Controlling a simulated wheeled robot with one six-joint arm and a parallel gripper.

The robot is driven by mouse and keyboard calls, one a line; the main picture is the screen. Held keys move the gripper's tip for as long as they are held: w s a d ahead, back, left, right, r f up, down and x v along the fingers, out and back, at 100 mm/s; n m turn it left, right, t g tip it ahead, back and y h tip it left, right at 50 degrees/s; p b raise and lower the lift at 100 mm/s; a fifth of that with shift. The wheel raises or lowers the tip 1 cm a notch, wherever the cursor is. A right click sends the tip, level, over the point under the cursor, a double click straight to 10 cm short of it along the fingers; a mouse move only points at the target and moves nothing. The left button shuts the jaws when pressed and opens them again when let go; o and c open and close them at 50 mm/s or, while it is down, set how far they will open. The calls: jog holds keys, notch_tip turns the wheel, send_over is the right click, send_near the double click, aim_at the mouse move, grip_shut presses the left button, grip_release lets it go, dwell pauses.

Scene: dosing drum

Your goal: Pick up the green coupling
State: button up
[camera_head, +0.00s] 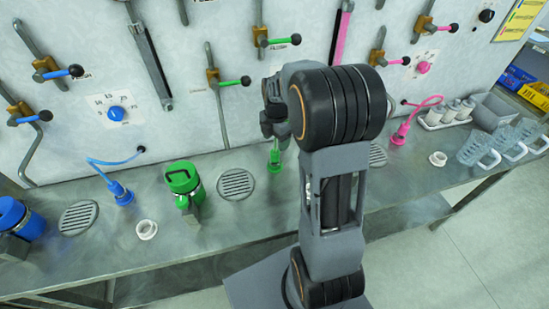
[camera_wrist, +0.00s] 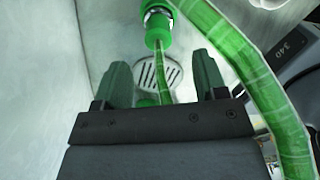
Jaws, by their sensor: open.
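The green coupling (camera_head: 275,160) stands on the steel bench close to the wall panel, just below my gripper in the head view. My gripper (camera_head: 274,115) is partly hidden behind my own arm there. In the wrist view, a green fitting with a metal ring (camera_wrist: 158,32) is at the top centre, beyond the fingertips, and looks like the coupling. A thick green hose (camera_wrist: 250,80) sweeps down the right side. My gripper (camera_wrist: 162,78) is open, with nothing gripped between its dark green fingers. I cannot tell the exact gap to the coupling.
A blue coupling (camera_head: 122,195) and a pink coupling (camera_head: 400,134) stand on either side. Clear jugs (camera_head: 483,146) are at the right. The wall panel (camera_head: 190,120) is close behind.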

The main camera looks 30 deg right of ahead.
aim_at(275, 151)
jog(key=shift+w+a+f+p, duration=0.1)
jog(key=shift+f+p, duration=0.25)
jog(key=shift+f, duration=1.35)
jog(key=shift+a+f+p, duration=0.1)
jog(key=shift+f+p, duration=0.2)
jog(key=shift+f, duration=1.35)
jog(key=shift+c, duration=0.2)
jog(key=c, duration=1)
jog(key=shift+r, duration=0.1)
